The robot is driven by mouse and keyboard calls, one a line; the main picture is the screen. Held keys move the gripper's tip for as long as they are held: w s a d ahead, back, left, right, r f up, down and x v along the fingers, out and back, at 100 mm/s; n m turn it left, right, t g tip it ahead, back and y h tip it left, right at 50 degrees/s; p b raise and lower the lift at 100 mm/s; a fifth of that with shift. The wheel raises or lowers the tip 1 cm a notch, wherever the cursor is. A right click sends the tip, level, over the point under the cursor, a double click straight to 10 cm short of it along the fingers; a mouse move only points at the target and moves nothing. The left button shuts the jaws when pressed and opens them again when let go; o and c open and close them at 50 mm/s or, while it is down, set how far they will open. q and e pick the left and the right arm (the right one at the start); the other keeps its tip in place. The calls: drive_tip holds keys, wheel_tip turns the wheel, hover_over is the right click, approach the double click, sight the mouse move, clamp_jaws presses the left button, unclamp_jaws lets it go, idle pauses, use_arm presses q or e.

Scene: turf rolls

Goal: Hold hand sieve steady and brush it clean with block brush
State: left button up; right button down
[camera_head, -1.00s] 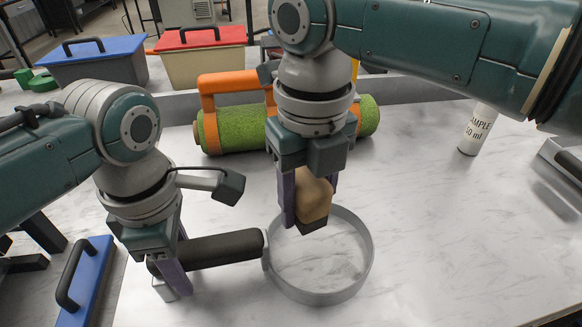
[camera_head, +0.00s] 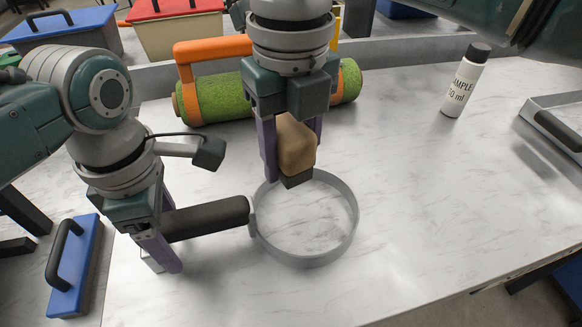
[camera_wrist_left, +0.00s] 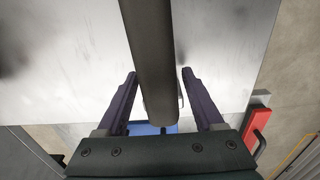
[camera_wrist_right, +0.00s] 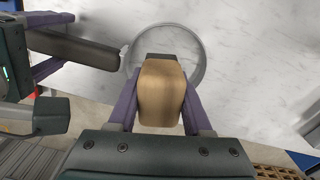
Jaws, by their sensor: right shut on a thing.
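The hand sieve, a grey ring (camera_head: 352,235) with a dark handle (camera_head: 208,219), lies level at the middle of the marble-look table. My left gripper (camera_head: 163,258) is open, its fingers on either side of the handle near its free end. In the left wrist view the handle (camera_wrist_left: 150,50) runs between the two spread fingers. My right gripper (camera_head: 290,160) is shut on the block brush, whose tan wooden block (camera_head: 297,146) points down with its dark bristle end over the sieve's far rim. In the right wrist view the block (camera_wrist_right: 161,95) covers part of the ring (camera_wrist_right: 202,68). Bristle contact is unclear.
A green turf roll (camera_head: 218,97) with an orange holder (camera_head: 213,47) lies behind. A white sample bottle (camera_head: 463,82) stands at the right, near a grey tray (camera_head: 535,115). A blue handled block (camera_head: 88,265) lies at the left. The table right of the sieve is clear.

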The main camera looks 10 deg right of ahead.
use_arm(q)
drive_tip(key=shift+o, duration=0.4)
